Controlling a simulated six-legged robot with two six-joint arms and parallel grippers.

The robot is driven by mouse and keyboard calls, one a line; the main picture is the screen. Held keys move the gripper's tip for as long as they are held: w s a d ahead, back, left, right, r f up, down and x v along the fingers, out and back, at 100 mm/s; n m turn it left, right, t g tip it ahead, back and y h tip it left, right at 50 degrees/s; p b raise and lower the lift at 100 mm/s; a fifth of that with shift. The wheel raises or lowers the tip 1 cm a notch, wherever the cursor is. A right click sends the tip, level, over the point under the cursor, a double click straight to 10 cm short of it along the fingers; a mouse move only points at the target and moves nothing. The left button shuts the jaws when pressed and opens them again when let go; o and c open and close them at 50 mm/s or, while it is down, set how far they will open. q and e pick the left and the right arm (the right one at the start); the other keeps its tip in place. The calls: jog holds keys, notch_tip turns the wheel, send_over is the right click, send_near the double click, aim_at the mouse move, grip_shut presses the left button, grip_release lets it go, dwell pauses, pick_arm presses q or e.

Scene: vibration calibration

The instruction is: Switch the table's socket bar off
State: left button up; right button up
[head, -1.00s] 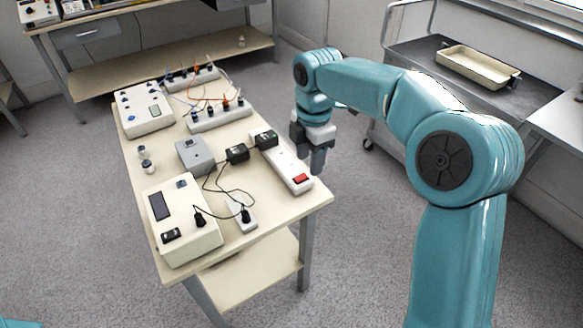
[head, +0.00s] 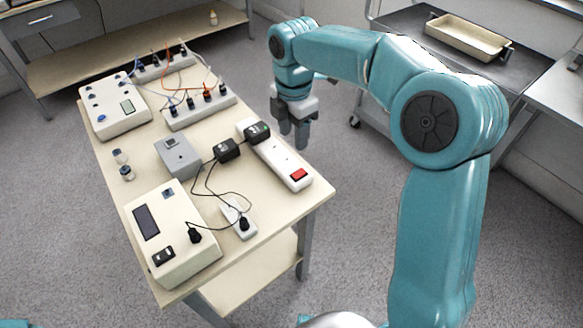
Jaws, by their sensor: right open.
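The socket bar (head: 275,157) is a long white strip lying near the right edge of the cream table (head: 262,222). Its red switch (head: 299,175) is at the near end. My right gripper (head: 294,138) points down, open, just right of the bar's middle as seen in the picture, beyond the red switch. I see no contact with the bar. My left gripper is not in view.
A cream meter box (head: 170,235), a grey box (head: 177,156), a small white socket (head: 238,220) with cords, and another device (head: 114,105) crowd the table's left and middle. A dark cart (head: 410,60) with a tray (head: 465,38) stands behind right.

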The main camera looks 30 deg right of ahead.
aim_at(294, 177)
notch_tip(294, 177, down, 13)
jog(key=shift+s+r+b, duration=0.15)
jog(key=shift+r+b, duration=0.05)
jog(key=shift+b, duration=0.75)
jog(key=shift+f, duration=0.4)
jog(key=shift+c, duration=0.3)
